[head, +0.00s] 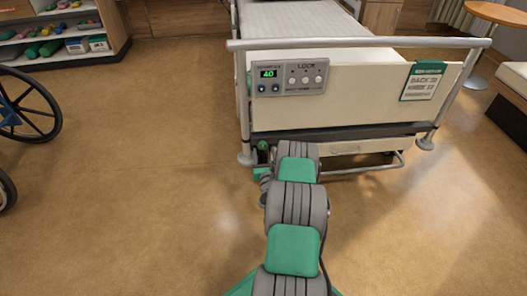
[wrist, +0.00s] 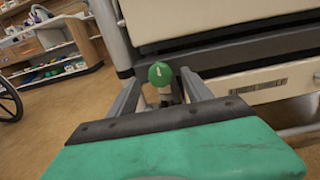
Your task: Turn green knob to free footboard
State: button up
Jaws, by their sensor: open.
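The green knob (wrist: 160,74) has a white mark on its round face and sits low at the bed's left corner. In the head view the knob (head: 263,146) is small, just left of my arm. The footboard (head: 350,88) is a cream panel with a control box (head: 290,79) showing 40. My gripper (wrist: 160,82) is open, with one finger on each side of the knob in the wrist view. I cannot tell whether the fingers touch it. In the head view my arm mostly hides the gripper.
A bed rail (head: 360,42) runs across the top of the footboard, and a lower bar (head: 372,168) runs beneath it. A wheelchair (head: 28,105) stands at the left. Shelves (head: 65,30) stand behind it. The floor (head: 150,170) between is clear.

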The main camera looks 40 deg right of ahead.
aim_at(263, 145)
jog(key=shift+x, duration=1.3)
jog(key=shift+c, duration=0.5)
grip_shut()
